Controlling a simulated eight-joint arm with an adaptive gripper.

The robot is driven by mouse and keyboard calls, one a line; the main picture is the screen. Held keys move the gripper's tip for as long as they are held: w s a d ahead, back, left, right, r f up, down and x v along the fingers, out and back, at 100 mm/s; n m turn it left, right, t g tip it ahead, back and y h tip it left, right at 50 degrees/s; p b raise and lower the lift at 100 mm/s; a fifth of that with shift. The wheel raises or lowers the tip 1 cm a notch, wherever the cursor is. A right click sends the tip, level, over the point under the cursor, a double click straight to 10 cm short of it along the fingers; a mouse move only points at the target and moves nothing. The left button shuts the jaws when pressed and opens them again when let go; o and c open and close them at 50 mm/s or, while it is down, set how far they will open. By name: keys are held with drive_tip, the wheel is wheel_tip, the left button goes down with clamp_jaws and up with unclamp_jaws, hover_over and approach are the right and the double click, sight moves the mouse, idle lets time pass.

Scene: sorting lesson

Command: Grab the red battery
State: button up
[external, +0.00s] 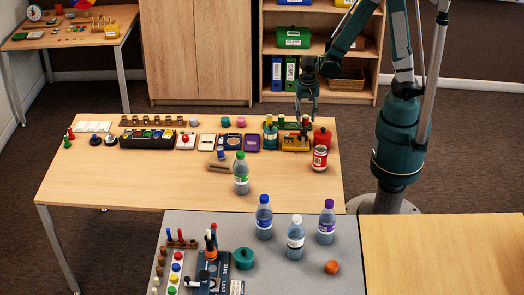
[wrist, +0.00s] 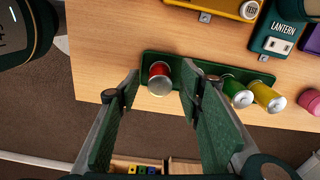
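The red battery (wrist: 159,72) stands in a dark green holder (wrist: 213,67) in the wrist view, with its silver end toward the camera. A green battery (wrist: 236,92) and a yellow battery (wrist: 268,97) stand in the same holder, to its right. My gripper (wrist: 161,88) is open, its two green fingers on either side of the red battery, with visible gaps. In the external view my gripper (external: 306,108) points down over the far right of the wooden table, above the holder. The batteries are very small there.
A yellow device (wrist: 225,6) and a green lantern box (wrist: 278,38) lie beside the holder. A dark round object (wrist: 28,30) is at the wrist view's upper left. A red-and-white can (external: 320,158) stands near the table's right edge. Bottles stand closer to the camera.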

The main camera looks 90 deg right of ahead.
drive_tip(key=shift+f, duration=1.1)
drive_tip(key=c, duration=1.1)
